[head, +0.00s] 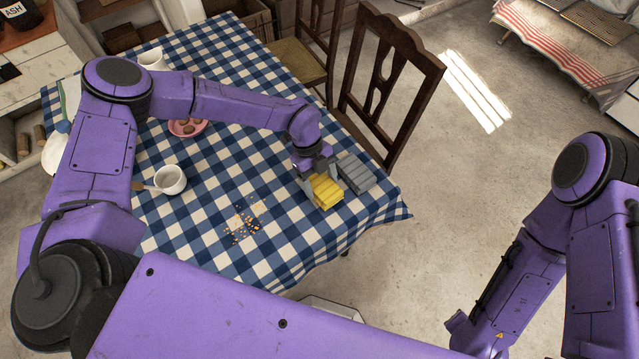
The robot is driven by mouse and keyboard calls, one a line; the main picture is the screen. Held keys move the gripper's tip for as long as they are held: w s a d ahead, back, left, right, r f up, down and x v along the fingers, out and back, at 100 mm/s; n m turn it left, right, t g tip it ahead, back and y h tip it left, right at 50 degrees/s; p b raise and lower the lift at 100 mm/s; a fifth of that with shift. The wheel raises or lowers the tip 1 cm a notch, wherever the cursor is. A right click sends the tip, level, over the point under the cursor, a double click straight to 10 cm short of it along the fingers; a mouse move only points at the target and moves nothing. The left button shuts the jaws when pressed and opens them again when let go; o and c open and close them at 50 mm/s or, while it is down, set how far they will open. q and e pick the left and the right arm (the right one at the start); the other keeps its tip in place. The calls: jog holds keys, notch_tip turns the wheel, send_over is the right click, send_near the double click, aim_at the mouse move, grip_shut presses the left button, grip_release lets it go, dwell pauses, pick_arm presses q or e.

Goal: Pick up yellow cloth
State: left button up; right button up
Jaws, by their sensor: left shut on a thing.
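The yellow cloth (327,193) is a small folded, ridged bundle near the right edge of the table with the blue and white checked tablecloth (200,231). My left gripper (318,184) reaches down over it and is shut on it. I cannot tell whether the cloth is lifted clear of the table. A grey folded cloth (356,174) lies close beside it on the right. My right arm is at the lower right, away from the table, and its gripper jaws do not show clearly.
Orange crumbs (242,222) lie on the tablecloth. A white mug (170,180), a pink plate (187,128) with brown pieces and a white pitcher (152,59) stand farther left. Wooden chairs (384,80) stand at the table's far right side. The floor to the right is clear.

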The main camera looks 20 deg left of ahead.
pick_arm(q)
jog(key=s+a+r+b, duration=0.3)
jog(key=s+a+r, duration=0.1)
jog(key=a+r, duration=0.7)
jog(key=shift+s+a+r+b, duration=0.2)
jog(key=shift+a+r+b, duration=0.15)
jog(key=shift+a, duration=0.85)
